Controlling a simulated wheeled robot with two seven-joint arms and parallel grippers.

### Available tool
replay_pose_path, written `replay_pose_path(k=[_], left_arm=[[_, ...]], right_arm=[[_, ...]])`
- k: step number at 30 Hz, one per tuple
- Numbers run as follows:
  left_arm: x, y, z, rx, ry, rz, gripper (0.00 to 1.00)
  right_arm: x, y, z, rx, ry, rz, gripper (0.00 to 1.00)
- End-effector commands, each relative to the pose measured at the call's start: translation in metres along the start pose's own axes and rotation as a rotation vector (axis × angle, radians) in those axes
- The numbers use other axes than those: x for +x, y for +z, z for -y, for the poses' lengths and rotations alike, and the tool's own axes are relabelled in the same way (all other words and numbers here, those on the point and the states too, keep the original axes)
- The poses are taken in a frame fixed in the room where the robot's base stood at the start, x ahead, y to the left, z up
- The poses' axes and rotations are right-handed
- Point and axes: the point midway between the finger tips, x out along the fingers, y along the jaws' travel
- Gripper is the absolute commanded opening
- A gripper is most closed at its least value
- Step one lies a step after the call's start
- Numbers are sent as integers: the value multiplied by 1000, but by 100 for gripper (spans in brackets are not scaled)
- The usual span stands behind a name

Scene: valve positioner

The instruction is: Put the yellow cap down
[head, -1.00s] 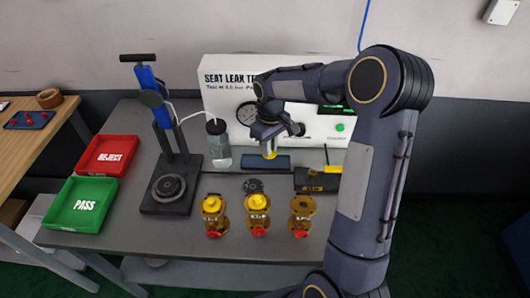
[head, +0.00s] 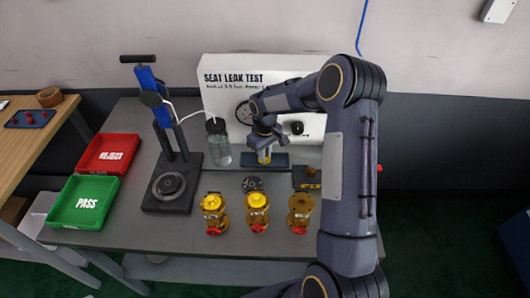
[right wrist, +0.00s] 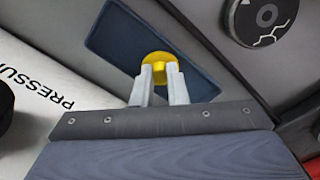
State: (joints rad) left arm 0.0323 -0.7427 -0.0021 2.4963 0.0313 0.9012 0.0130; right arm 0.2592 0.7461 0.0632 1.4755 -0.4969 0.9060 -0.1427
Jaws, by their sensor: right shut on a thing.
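The yellow cap (right wrist: 158,68) is between the fingertips of my right gripper (right wrist: 160,80), which is shut on it, in the right wrist view. Behind it in that view is a dark blue flat mat (right wrist: 115,40). In the head view my right gripper (head: 264,157) points down over the same mat (head: 279,160), in front of the white test panel. Whether the cap touches the mat cannot be told. Three brass valves stand at the front of the bench; the left (head: 213,214) and middle (head: 257,212) ones have yellow tops, the right one (head: 300,214) shows a bare flange.
A black clamp stand (head: 172,187) and a clear bottle (head: 217,145) stand left of the mat. A green PASS tray (head: 84,222) and red REJECT tray (head: 128,143) lie at the left. A dark disc (head: 252,184) lies close in front of the mat.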

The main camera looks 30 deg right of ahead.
Motion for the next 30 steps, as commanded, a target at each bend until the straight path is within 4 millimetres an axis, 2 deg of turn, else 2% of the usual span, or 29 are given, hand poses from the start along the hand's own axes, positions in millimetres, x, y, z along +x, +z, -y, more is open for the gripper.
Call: replay_pose_path(k=[1,2,7,14,18,20,30], left_arm=[[3,1,1,0,0,0,36],[2,1,1,0,0,0,36],[2,1,1,0,0,0,36],[1,0,0,0,0,0,36],[0,0,0,0,0,0,36],[2,1,1,0,0,0,36],[9,4,4,0,0,0,36]], right_arm=[[4,0,0,0,0,0,0],[3,0,0,0,0,0,14],[2,0,0,0,0,0,35],[1,0,1,0,-1,1,35],[-8,0,0,0,0,-1,35],[-17,-1,0,0,1,-3,35],[-89,-1,0,0,1,-4,35]])
